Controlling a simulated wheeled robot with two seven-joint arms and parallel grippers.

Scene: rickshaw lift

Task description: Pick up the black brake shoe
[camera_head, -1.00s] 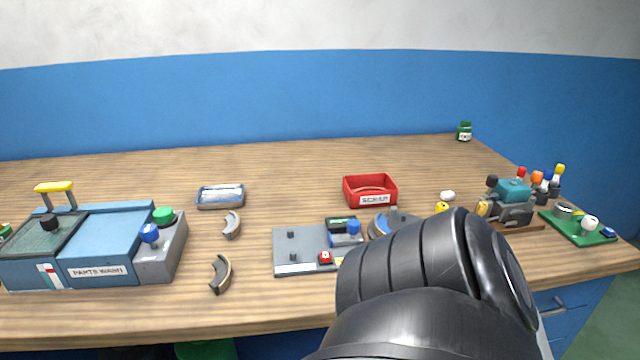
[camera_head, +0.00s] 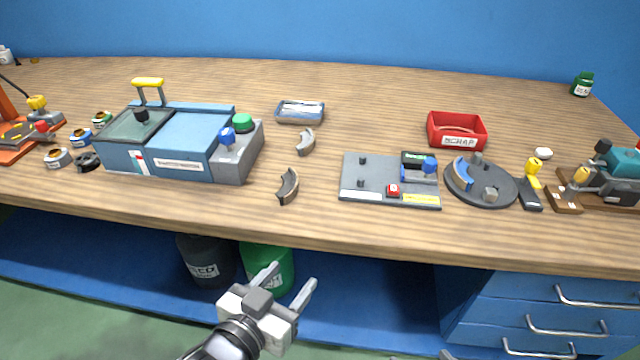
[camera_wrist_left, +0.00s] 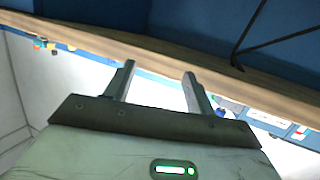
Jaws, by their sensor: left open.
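Two curved brake shoes lie on the bench between the parts washer and the grey fixture plate. The nearer one (camera_head: 288,186) looks darker, with a black outer face and a tan edge, and sits near the front edge. The farther one (camera_head: 306,141) looks greyer. My left gripper (camera_head: 290,276) is open and empty, in front of and below the bench edge, short of the nearer shoe. In the left wrist view its two fingers (camera_wrist_left: 158,75) stand apart with the bench edge beyond them; no shoe can be made out there. My right gripper is not seen.
The blue parts washer (camera_head: 180,145) stands left of the shoes and the grey fixture plate (camera_head: 370,195) right. A blue tray (camera_head: 300,121) and red scrap bin (camera_head: 457,143) stand behind. A black turntable (camera_head: 512,190) is farther right. Bins (camera_head: 205,262) stand under the bench.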

